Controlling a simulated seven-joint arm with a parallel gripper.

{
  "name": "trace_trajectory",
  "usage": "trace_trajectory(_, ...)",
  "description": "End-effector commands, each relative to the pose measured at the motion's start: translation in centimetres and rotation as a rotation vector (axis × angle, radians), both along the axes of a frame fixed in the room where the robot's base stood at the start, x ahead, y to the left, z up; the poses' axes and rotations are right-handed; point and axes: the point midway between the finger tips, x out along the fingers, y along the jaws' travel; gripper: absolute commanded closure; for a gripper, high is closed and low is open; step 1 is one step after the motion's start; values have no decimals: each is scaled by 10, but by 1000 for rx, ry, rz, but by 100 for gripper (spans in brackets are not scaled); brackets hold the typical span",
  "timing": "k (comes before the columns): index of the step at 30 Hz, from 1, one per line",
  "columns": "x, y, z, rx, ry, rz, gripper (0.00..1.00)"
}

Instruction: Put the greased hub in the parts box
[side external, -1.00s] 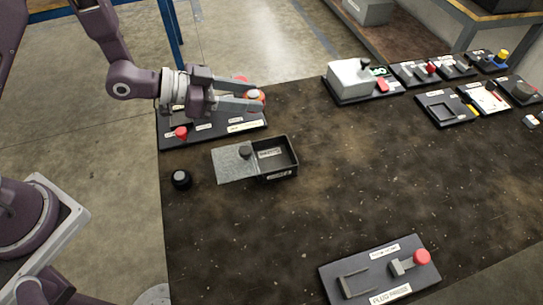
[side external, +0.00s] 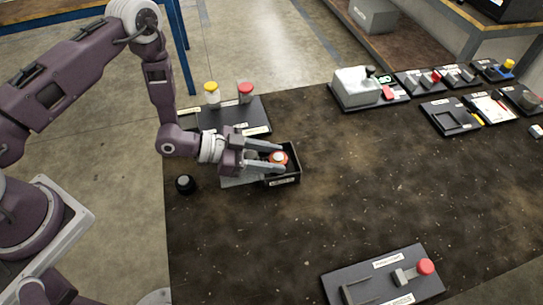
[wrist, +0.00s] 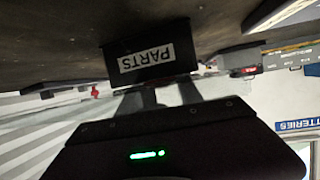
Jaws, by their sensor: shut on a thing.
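The hub (side external: 279,157) is orange-red with a pale top. In the side view my gripper (side external: 281,159) is shut on it, one finger on each side. The black parts box (side external: 297,167) stands on the dark table, open at the top, and the hub is over or just inside its opening. I cannot tell whether it touches the floor of the box. The grey lid (side external: 238,181) extends from the box's left side, mostly hidden under my gripper. The wrist view shows the box's PARTS label (wrist: 147,58) upside down; the hub cannot be made out there.
A black panel (side external: 238,117) behind holds a yellow-capped (side external: 212,93) and a red-capped container (side external: 245,91). A black knob (side external: 185,184) stands left of the box. A plug panel (side external: 385,275) lies in front; several trays line the back right. The table's middle is clear.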

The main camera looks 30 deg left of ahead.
Motion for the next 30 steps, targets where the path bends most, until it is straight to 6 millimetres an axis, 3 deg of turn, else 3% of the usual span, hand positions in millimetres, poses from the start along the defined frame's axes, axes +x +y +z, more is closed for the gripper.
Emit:
trace_trajectory(14, 0, 4, -17, 16, 6, 6, 100)
trace_trajectory(15, 0, 5, -18, 17, 7, 6, 52)
trace_trajectory(18, -1, 4, -18, 18, 7, 6, 36)
trace_trajectory(23, -1, 4, -16, 18, 8, 4, 36)
trace_trajectory(26, -2, 4, -3, 17, 8, 3, 36)
trace_trajectory(30, -23, 36, 11, 14, 15, 9, 36)
